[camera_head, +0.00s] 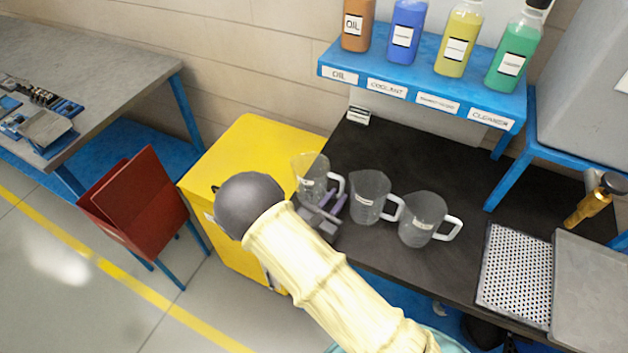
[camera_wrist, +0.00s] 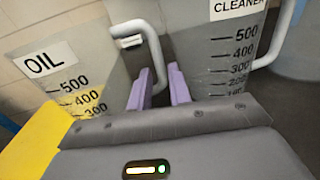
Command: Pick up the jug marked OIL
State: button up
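The clear jug marked OIL (camera_wrist: 60,75) fills the left of the wrist view, with its white handle (camera_wrist: 153,45) facing right. In the head view it is the leftmost jug (camera_head: 309,180) on the black bench top. My gripper (camera_wrist: 160,88) is open, with its two purple fingers apart. The lower part of the handle shows in the gap between the fingers; I cannot tell whether they touch it. In the head view my gripper (camera_head: 334,207) is low beside the handle, between the left and middle jugs. My arm hides part of the bench there.
The jug marked CLEANER (camera_wrist: 225,50) stands close on the right; it is the middle jug (camera_head: 367,197). A third jug (camera_head: 420,222) stands further right. A blue shelf (camera_head: 425,75) with bottles is behind. A yellow cabinet (camera_head: 245,150) is at left, a perforated tray (camera_head: 515,275) at right.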

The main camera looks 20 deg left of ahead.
aim_at(340, 194)
jog(key=x, duration=0.3)
jog(key=shift+w+d+p, duration=0.1)
jog(key=shift+w+p, duration=0.15)
jog(key=shift+p, duration=0.15)
grip_shut()
